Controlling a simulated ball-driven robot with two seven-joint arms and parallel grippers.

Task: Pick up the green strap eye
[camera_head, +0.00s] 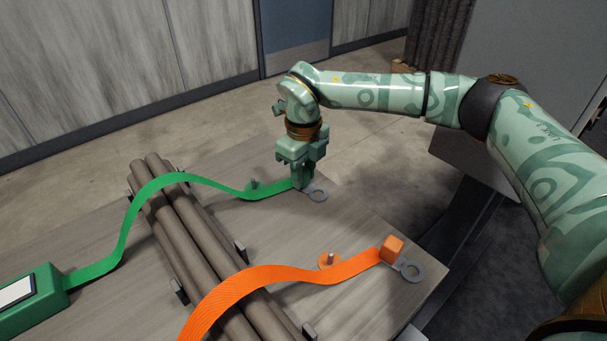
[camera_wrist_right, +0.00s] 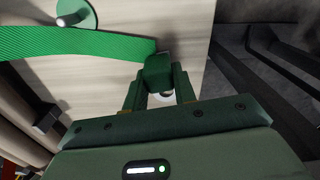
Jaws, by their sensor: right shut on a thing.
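The green strap eye (camera_head: 317,195) is a grey metal ring at the right end of the green strap (camera_head: 180,181), near the table's far right edge. My right gripper (camera_head: 302,182) points down over the strap's end and is shut on the green block beside the ring. In the right wrist view the green block (camera_wrist_right: 158,70) sits between the fingers of my right gripper (camera_wrist_right: 158,88), with a bit of the ring showing behind it. The strap lies over the bundle of pipes. My left gripper is not in view.
An orange strap (camera_head: 290,274) with an orange block (camera_head: 392,249) and ring (camera_head: 411,271) lies nearer. Brown pipes (camera_head: 190,232) cross the table between brackets. A green peg base (camera_head: 254,184) and an orange peg base (camera_head: 329,261) stand on the table (camera_head: 350,215). A green box (camera_head: 30,302) is at left.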

